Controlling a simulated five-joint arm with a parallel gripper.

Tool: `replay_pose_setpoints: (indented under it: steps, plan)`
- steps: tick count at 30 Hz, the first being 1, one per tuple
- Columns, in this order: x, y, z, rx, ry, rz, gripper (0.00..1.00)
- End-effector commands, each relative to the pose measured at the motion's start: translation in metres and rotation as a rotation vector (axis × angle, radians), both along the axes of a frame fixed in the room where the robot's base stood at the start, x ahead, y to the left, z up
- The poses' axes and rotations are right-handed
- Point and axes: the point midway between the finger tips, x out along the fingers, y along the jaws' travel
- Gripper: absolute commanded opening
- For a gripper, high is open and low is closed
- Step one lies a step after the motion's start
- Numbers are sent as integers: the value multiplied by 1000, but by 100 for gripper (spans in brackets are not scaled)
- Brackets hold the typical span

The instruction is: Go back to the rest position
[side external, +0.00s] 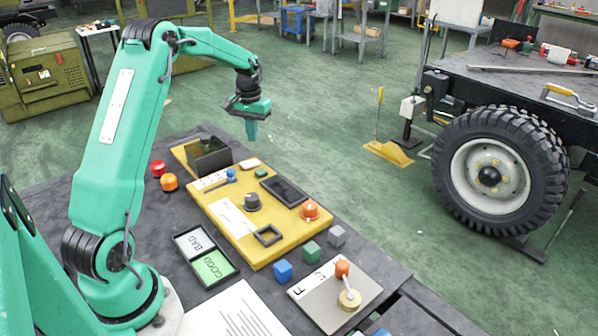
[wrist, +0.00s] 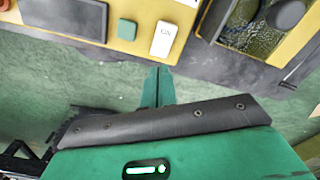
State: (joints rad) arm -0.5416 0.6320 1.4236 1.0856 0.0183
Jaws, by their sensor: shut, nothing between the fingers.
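My gripper (side external: 252,130) is on my green arm, raised above the far edge of the dark table and pointing down. It is shut and empty. In the wrist view its two green fingers (wrist: 157,86) are together, with the green floor below them and the table edge just beyond. The yellow panel (side external: 229,228) lies on the table, below and nearer than my gripper.
A GOOD/BAD tray (side external: 228,283), blue (side external: 283,271), green (side external: 311,252) and grey (side external: 337,236) cubes, and a grey plate (side external: 318,311) with an orange-topped lever lie nearer. A large wheel (side external: 490,175) stands right.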

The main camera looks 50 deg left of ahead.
Motion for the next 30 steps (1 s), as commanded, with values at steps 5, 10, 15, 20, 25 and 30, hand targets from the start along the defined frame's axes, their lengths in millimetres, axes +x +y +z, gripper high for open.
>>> replay_pose_setpoints:
  steps: [5, 10, 15, 20, 25, 30]
  plan:
    - [-1, -9, 10, 7, -11, -14, 0]
    - [-5, -31, 33, 21, -36, -45, 0]
    - [-15, -63, 64, 40, -76, -91, 0]
    - [-30, -96, 91, 59, -116, -138, 0]
    - [-50, -128, 115, 76, -161, -187, 0]
    - [-74, -159, 133, 91, -205, -237, 0]
